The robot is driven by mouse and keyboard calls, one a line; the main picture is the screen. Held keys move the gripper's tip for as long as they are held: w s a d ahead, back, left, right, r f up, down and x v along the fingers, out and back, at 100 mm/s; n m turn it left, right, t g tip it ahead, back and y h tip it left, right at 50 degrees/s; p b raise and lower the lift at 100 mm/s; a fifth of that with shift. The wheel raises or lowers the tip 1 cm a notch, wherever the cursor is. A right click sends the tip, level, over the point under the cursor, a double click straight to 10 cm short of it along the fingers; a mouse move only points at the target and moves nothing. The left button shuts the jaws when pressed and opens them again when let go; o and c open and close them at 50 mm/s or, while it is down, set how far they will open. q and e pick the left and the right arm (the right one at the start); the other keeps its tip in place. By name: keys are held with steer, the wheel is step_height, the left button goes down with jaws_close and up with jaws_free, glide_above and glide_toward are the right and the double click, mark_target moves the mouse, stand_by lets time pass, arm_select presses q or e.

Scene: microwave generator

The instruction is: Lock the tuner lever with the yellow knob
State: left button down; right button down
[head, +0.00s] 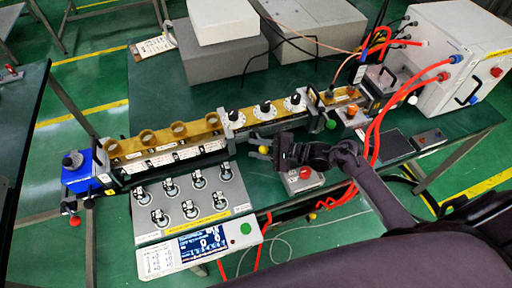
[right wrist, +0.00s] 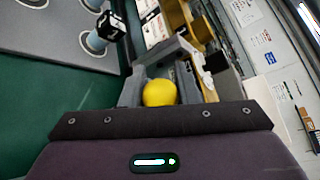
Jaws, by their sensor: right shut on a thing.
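The yellow knob (head: 264,149) is a small ball just in front of the tuner section (head: 264,115), which carries three black-topped round dials. In the right wrist view the yellow knob (right wrist: 160,92) sits between the grey fingers. My right gripper (head: 262,142) reaches in from the right and is shut on the knob. The lever behind the knob is largely hidden by the fingers, so its angle cannot be told. My left gripper is out of view.
A brass waveguide (head: 165,139) runs left from the tuner to a blue block (head: 87,172). A grey panel with several metal fittings (head: 190,198) lies in front. A red button box (head: 304,177) stands below my right wrist. Red hoses (head: 388,108) run to a white cabinet (head: 462,62).

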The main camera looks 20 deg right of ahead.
steer(key=c, duration=1.1)
jaws_free()
step_height(320, 180, up, 20)
